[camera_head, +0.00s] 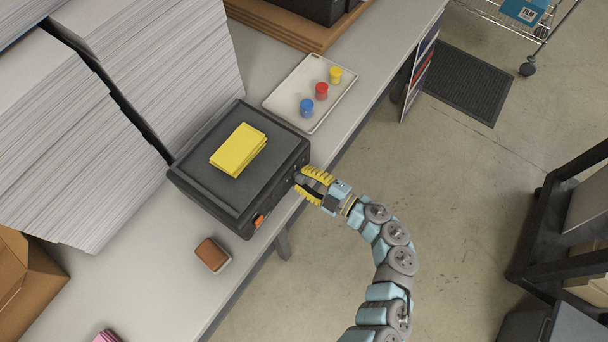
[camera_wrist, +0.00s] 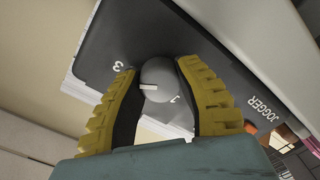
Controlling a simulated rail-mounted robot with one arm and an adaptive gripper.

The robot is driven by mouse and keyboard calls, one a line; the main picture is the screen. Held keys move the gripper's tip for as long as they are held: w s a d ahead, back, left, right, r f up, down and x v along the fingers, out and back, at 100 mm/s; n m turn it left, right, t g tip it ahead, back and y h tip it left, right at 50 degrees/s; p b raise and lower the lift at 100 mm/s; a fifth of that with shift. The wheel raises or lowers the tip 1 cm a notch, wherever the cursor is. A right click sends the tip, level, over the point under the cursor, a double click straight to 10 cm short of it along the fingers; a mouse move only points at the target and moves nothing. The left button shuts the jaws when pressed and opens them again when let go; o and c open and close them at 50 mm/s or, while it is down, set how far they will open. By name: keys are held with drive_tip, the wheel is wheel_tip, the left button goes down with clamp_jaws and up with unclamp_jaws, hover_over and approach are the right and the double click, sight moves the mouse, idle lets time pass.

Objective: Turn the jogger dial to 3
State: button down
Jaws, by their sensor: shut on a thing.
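The jogger (camera_head: 190,190) is a black box on the bench, with its dial side facing the aisle. My gripper (camera_head: 303,183) reaches that side from the right. In the wrist view the round grey dial (camera_wrist: 162,76) sits between my two yellow ribbed fingers, which are shut on it. A short white pointer mark on the dial lies toward its lower left. A white 3 (camera_wrist: 117,66) is printed left of the dial, and the pointer is not clearly lined up with it. Another white mark right below the dial is partly cut off. My gripper hides the dial in the head view.
Yellow pads (camera_head: 238,149) lie on the jogger, and an orange switch (camera_head: 259,221) is on its front. A tray (camera_head: 290,84) with blue, red and yellow pots stands behind. Paper stacks (camera_head: 150,75) crowd the left. A brown block (camera_head: 212,255) lies in front. The aisle floor is open.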

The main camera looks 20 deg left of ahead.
idle(0.5)
drive_tip(key=c, duration=0.6)
unclamp_jaws()
drive_tip(key=s+d, duration=0.1)
drive_tip(key=d, duration=1)
drive_tip(key=shift+s+d+r, duration=0.2)
drive_tip(key=shift+s+d, duration=0.2)
